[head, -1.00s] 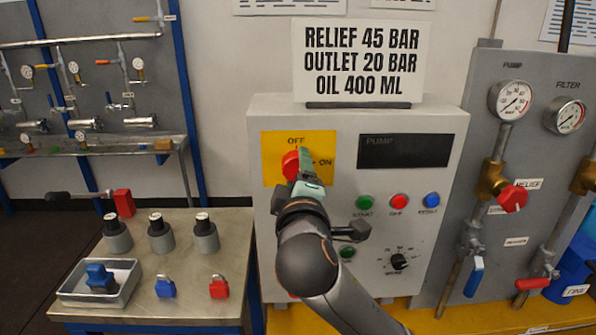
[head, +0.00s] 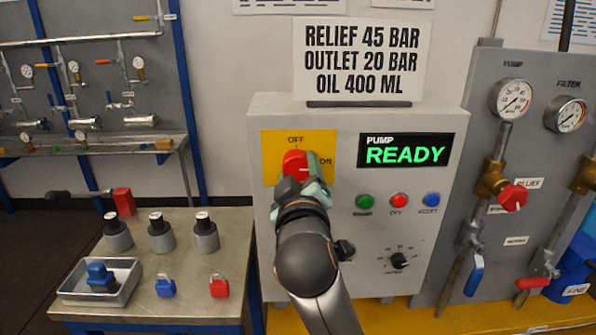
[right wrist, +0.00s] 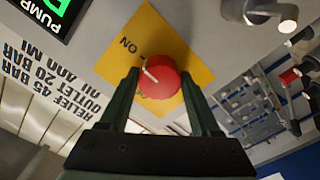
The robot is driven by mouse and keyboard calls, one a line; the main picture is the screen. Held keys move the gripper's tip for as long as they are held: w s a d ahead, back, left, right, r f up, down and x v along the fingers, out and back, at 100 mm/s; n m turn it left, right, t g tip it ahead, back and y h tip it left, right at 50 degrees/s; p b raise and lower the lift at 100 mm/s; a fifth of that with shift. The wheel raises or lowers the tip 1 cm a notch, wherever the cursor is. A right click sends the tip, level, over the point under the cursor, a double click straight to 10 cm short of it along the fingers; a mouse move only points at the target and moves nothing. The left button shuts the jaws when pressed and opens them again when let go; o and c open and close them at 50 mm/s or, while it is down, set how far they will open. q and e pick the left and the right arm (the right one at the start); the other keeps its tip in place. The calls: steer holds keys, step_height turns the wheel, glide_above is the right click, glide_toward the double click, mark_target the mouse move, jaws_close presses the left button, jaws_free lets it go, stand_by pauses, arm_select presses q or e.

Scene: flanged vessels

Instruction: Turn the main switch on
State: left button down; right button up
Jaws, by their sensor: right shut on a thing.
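The main switch is a red round knob (head: 295,162) on a yellow plate (head: 270,150) marked OFF and ON, on the grey pump cabinet. My right gripper (head: 304,177) reaches it from below and is shut on it. In the right wrist view the fingers sit on both sides of the red knob (right wrist: 160,78), and its white pointer line is turned toward the word ON. The pump display (head: 405,152) is lit and reads READY in green. My left gripper is not in view.
Green, red and blue buttons (head: 398,201) and a small black dial (head: 399,261) lie right of my arm. Gauges, pipes and valves with a red knob (head: 513,197) stand further right. A table (head: 190,270) with padlocks and a tray is at the left.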

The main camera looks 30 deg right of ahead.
stand_by(0.3)
steer(key=o, duration=1.4)
